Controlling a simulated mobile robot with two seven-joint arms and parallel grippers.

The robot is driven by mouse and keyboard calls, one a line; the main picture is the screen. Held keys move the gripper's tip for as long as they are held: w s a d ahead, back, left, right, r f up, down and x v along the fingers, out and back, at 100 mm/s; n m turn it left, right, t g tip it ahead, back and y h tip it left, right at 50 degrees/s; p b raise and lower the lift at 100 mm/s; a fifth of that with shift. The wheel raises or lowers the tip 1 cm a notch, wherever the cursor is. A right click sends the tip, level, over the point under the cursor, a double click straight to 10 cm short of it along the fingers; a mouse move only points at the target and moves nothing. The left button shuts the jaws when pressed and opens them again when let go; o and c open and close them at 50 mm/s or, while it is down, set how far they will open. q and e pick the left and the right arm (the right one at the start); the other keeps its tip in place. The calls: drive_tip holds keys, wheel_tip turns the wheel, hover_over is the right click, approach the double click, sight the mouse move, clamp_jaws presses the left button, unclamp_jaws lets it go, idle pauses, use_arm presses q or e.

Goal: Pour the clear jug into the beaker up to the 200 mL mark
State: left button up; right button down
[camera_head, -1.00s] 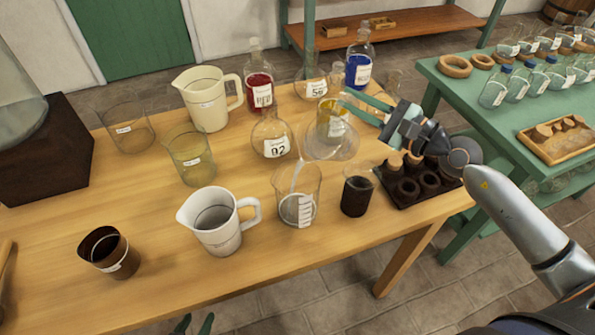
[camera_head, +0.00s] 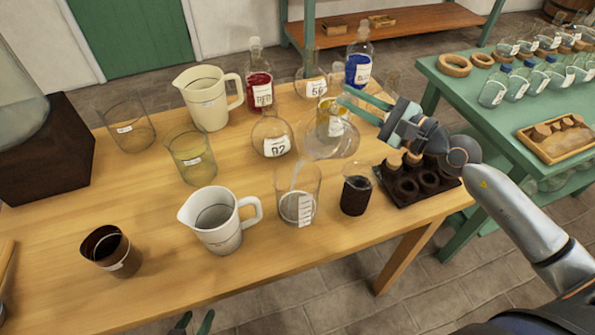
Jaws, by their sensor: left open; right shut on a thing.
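The clear jug (camera_head: 338,146) is tipped to the left above the beaker (camera_head: 308,214). My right gripper (camera_head: 342,96) is shut on the jug, at its upper right. A thin pale stream falls from the jug into the beaker's mouth. The beaker stands upright on the wooden table and has white graduation marks on its side. Greyish liquid lies in its lower part; the mark numbers are too small to read. My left gripper (camera_head: 191,324) is open and empty at the bottom edge, in front of the table and only partly in view.
A white jug (camera_head: 219,236) stands left of the beaker, and a dark-filled glass (camera_head: 356,195) close to its right. A round flask (camera_head: 271,138) is behind it. A dark rack (camera_head: 425,190) sits at the right edge. The table's front left is mostly clear around a brown cup (camera_head: 112,252).

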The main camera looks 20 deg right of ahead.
drive_tip(key=shift+s+a+r+n+p, duration=0.15)
drive_tip(key=shift+a+r+n+p, duration=0.1)
drive_tip(key=shift+r+n+p, duration=0.3)
drive_tip(key=shift+s+a+r+n+p, duration=0.15)
drive_tip(key=shift+a+r+n+p, duration=0.15)
drive_tip(key=shift+r+p, duration=0.4)
idle(1.5)
drive_tip(key=shift+f, duration=0.1)
